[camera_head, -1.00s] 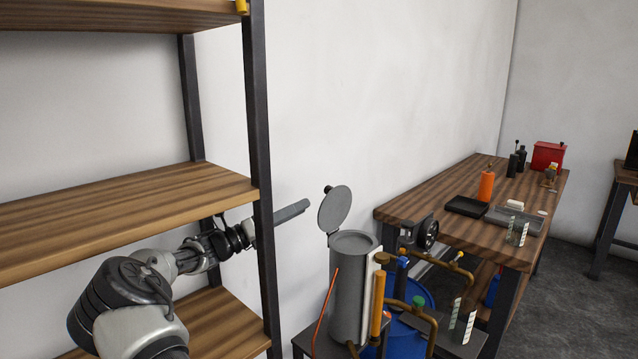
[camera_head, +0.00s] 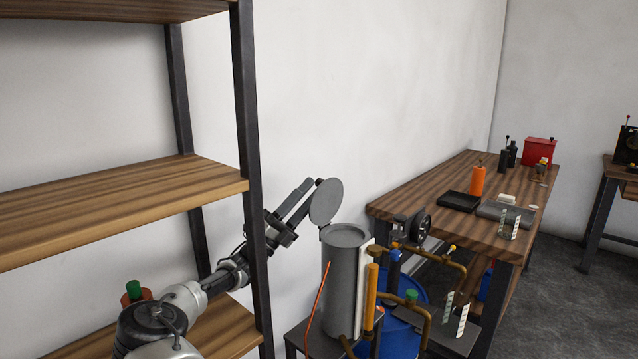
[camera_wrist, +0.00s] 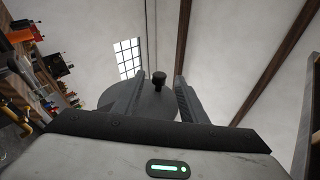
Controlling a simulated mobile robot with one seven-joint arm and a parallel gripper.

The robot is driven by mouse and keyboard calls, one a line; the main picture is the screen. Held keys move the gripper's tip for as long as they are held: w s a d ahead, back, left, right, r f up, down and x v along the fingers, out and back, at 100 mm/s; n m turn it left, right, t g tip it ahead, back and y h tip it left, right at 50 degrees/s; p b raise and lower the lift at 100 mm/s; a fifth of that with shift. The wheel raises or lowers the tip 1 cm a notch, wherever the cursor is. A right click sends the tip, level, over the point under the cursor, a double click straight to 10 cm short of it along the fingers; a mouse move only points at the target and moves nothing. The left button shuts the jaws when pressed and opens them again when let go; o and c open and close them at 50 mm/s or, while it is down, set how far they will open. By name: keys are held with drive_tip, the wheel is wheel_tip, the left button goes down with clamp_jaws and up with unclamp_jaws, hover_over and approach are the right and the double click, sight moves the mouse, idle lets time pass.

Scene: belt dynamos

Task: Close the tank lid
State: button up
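The tank (camera_head: 343,285) is a tall grey cylinder on a low stand in the head view. Its round grey lid (camera_head: 326,202) stands up, hinged at the rim, so the tank's top is open. My gripper (camera_head: 308,189) is just left of the lid with its fingers apart, pointing up and to the right. In the wrist view the lid (camera_wrist: 150,106) lies beyond the fingers, and its dark knob (camera_wrist: 158,78) shows between the two fingertips (camera_wrist: 160,82). The gripper looks empty; contact with the lid cannot be made out.
A wooden shelf rack (camera_head: 120,212) stands at the left, with my arm passing by its post. Pipes (camera_head: 425,315) and a blue barrel (camera_head: 402,340) crowd the tank's right side. A workbench (camera_head: 455,213) with tools stands behind. The wall above the lid is bare.

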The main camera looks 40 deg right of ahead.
sight(319, 183)
drive_tip(key=shift+x, duration=1.95)
clamp_jaws()
